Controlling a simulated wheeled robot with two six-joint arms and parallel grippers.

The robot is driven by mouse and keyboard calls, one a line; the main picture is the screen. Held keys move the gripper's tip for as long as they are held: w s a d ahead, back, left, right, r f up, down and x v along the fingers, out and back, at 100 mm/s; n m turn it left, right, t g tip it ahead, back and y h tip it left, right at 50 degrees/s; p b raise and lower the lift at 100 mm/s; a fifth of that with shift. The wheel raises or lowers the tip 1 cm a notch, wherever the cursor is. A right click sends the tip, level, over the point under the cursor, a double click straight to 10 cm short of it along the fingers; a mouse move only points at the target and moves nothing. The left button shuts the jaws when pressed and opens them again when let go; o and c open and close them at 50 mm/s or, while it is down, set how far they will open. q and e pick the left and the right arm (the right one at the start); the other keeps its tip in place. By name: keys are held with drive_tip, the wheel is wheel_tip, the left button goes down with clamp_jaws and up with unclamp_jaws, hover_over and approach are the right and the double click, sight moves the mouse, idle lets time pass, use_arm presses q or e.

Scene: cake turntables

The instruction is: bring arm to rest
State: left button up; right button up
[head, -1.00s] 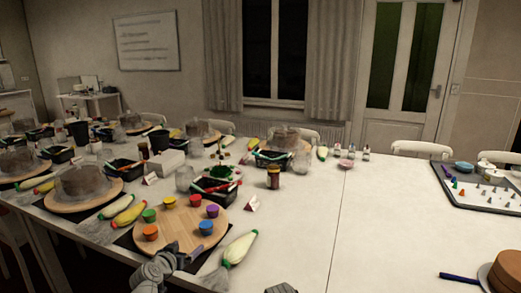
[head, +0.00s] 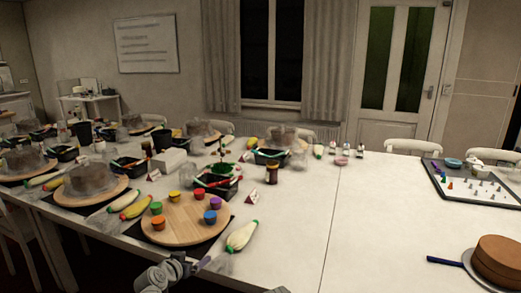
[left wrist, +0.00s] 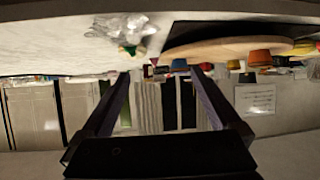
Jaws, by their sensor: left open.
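My left gripper (head: 200,266) is low in the head view, in front of the near round wooden turntable (head: 184,228) and apart from it. In the left wrist view my left gripper (left wrist: 160,78) has its two dark fingers spread, with nothing between them. That view appears upside down, with the table along its top. The turntable carries several small coloured cups, among them a blue cup (head: 210,217) and an orange cup (head: 158,223).
A piping bag (head: 242,236) lies right of the turntable, near my left gripper. A brown cake (head: 498,258) is at the far right. The white table (head: 290,235) is clear in the middle.

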use_arm(q)
drive_tip(key=s+d+f+m+g, duration=0.2)
drive_tip(key=s+d+f+g, duration=0.75)
drive_tip(key=s+d, duration=0.55)
drive_tip(key=s+f+g+y, duration=0.2)
drive_tip(key=s+g+y, duration=0.15)
drive_tip(key=s, duration=0.65)
wheel_tip(320, 180, up, 14)
drive_tip(key=p, duration=1.3)
drive_tip(key=shift+w+d+f+n+t+p, duration=0.2)
drive_tip(key=shift+w+n+t+p, duration=0.1)
drive_tip(key=shift+p, duration=0.1)
drive_tip(key=shift+y, duration=0.25)
